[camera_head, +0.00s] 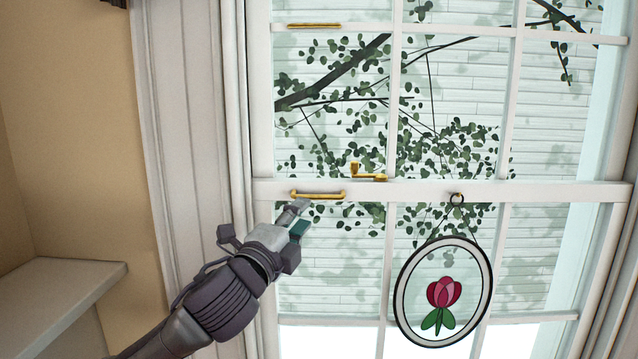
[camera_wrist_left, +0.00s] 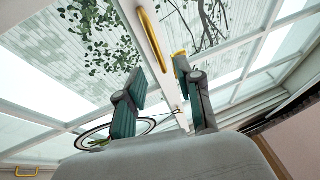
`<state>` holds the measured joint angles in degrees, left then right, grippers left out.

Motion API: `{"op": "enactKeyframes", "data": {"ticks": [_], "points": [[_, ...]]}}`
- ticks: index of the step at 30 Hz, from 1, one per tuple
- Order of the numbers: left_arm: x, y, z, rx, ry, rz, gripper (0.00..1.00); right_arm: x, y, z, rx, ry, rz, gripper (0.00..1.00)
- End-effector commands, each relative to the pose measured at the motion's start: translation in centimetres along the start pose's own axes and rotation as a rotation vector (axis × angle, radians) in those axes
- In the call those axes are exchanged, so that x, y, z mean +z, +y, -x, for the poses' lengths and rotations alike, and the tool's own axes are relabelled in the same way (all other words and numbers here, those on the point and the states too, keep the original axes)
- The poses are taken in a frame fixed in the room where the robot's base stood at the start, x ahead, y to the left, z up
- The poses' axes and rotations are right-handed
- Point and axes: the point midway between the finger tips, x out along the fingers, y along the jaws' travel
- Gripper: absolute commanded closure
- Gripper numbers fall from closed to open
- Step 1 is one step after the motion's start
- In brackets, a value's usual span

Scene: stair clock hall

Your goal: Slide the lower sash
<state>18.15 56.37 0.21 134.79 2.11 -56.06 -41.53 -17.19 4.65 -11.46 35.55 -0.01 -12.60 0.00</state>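The lower sash (camera_head: 420,190) is a white frame with several panes; its top rail crosses the middle of the head view. A brass handle (camera_head: 318,195) is on that rail, at the left. My left gripper (camera_head: 300,216) is just below the handle, its fingers pointing up toward it. In the left wrist view the gripper (camera_wrist_left: 158,72) is open, with a clear gap between its two fingers. The handle (camera_wrist_left: 152,38) shows ahead of the gap, and I see no grip on it. A brass latch (camera_head: 368,174) sits on top of the rail. My right gripper is not in view.
An oval ornament with a red flower (camera_head: 443,292) hangs from a hook on the rail, right of my gripper. A shelf (camera_head: 60,300) is at lower left. Another brass pull (camera_head: 313,25) is higher up.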

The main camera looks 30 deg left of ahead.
Motion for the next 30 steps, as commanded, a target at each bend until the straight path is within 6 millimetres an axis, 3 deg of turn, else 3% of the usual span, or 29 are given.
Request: {"op": "enactKeyframes", "data": {"ticks": [6,12,25,26,30], "points": [[0.1,-0.3,-4.6,0.0,-0.002,0.004,0.64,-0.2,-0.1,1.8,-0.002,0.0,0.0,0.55],[0.0,-0.1,-7.4,0.002,-0.001,0.003,0.64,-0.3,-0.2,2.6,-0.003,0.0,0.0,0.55],[0.0,0.2,-8.5,0.002,0.001,0.0,0.64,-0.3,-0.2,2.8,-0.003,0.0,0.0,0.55],[0.0,0.2,-8.5,0.002,0.001,0.0,0.66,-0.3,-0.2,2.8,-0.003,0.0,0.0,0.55],[0.0,0.1,-8.5,0.002,0.001,0.0,0.89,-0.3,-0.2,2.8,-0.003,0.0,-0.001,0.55]]}}
